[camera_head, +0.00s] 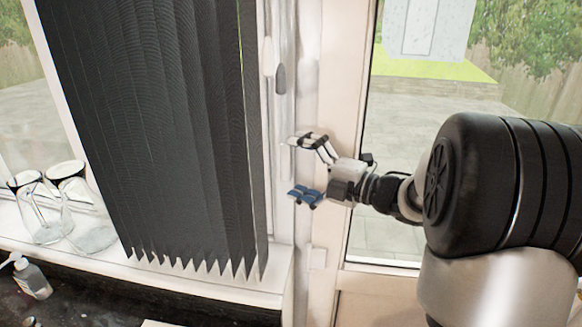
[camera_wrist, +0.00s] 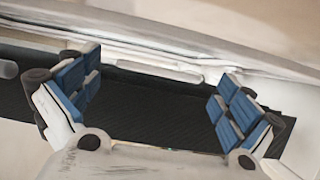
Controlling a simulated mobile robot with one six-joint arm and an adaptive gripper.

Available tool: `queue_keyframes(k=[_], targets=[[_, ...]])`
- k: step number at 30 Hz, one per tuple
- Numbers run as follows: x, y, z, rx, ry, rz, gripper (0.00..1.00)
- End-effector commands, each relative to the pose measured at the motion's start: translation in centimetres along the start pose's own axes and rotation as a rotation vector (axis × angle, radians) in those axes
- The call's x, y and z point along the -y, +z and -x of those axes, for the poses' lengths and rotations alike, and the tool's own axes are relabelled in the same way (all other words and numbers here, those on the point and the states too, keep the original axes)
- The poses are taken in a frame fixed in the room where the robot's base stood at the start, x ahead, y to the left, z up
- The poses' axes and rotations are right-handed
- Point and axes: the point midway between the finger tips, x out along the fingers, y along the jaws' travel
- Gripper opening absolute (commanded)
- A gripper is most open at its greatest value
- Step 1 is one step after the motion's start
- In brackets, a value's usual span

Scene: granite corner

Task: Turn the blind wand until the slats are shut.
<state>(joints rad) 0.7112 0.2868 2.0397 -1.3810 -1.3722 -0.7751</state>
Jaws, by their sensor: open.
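The dark grey vertical blind (camera_head: 165,130) hangs over the left window in the head view. Its slats stand at an angle, with a zigzag lower edge and a thin green gap near the right side. A slim white piece (camera_head: 268,57) and a grey piece (camera_head: 281,79) hang just right of the slats; I cannot tell for sure which is the wand. My gripper (camera_head: 301,167) is open and empty, right of the blind and below these pieces. In the wrist view its blue-padded fingers (camera_wrist: 156,100) are spread, with dark blind-like material and a pale bar (camera_wrist: 158,71) beyond them.
Clear glass jars (camera_head: 68,205) stand on the sill at the left. A pump bottle (camera_head: 32,278) stands on the dark counter below. A white-framed glass door (camera_head: 400,130) is behind my arm at the right.

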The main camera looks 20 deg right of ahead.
Motion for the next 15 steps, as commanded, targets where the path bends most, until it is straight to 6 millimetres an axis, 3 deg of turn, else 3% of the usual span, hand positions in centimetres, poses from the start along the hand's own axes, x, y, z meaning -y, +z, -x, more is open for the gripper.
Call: queue_keyframes(k=[6,13,15], targets=[[-0.01,-0.04,-1.29,0.0,0.001,0.0,0.99],[-0.02,-0.01,-1.31,0.001,0.0,0.0,0.99],[-0.02,-0.02,-1.3,0.0,0.0,0.0,0.95]])
